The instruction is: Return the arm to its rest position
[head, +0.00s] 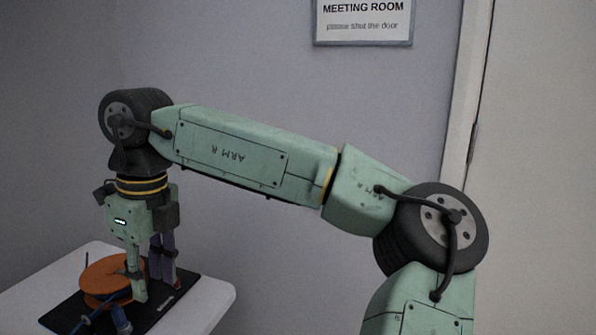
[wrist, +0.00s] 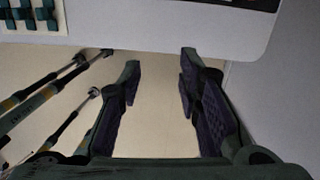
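My gripper (head: 154,285) hangs down at the left end of my green arm in the head view. In the wrist view, the two fingers of my gripper (wrist: 160,62) stand well apart with nothing between them. Pale floor shows through the gap. The front edge of a white table (wrist: 180,40) lies beyond the fingertips, so my gripper appears to be in front of the table rather than over it. My arm reaches across from lower right to left, bent at the elbow and wrist.
On the white table (head: 215,292) lie a black mat (head: 168,312) and an orange spool-like disc (head: 100,273) with blue parts beside it, partly hidden by my gripper. A wall with a "MEETING ROOM" sign (head: 363,20) stands behind my arm. A pale door (head: 545,150) is at right.

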